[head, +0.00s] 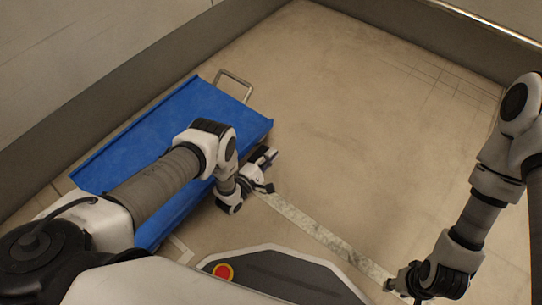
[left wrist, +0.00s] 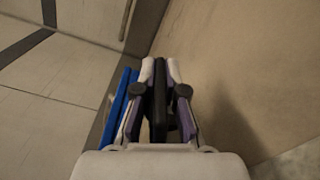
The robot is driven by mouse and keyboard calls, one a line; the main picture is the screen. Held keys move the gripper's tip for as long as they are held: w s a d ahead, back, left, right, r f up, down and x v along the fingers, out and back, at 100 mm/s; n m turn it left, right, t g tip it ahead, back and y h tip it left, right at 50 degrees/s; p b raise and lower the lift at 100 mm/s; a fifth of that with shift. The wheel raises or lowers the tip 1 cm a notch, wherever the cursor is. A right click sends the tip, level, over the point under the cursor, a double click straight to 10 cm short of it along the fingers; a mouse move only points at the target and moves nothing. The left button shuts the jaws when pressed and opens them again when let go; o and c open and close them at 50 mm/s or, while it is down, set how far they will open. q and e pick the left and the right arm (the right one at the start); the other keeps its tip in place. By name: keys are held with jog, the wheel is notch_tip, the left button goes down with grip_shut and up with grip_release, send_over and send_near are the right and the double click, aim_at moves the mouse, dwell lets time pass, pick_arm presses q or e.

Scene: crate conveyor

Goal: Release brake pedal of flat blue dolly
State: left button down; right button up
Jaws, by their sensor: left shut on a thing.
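The flat blue dolly (head: 165,135) stands on the floor at the left in the head view, partly hidden behind my left arm. A strip of its blue edge (left wrist: 118,108) shows in the left wrist view. My left gripper (head: 266,172) is low beside the dolly's right side. In the left wrist view its fingers (left wrist: 160,75) are closed on an upright dark bar, which appears to be the brake pedal (left wrist: 159,95). My right gripper (head: 400,284) is at the lower right, away from the dolly, and its jaws are too unclear to read.
A metal push handle (head: 235,84) rises at the dolly's far end. A grey wall (head: 100,117) runs behind the dolly. A pale worn stripe (head: 315,232) crosses the floor. The floor (head: 345,125) right of the dolly is clear.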

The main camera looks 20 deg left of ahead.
dwell(0.4)
pick_arm(q)
jog(key=c, duration=1.2)
grip_release()
jog(key=shift+a, duration=0.1)
jog(key=shift+c, duration=0.2)
jog(key=v, duration=1.2)
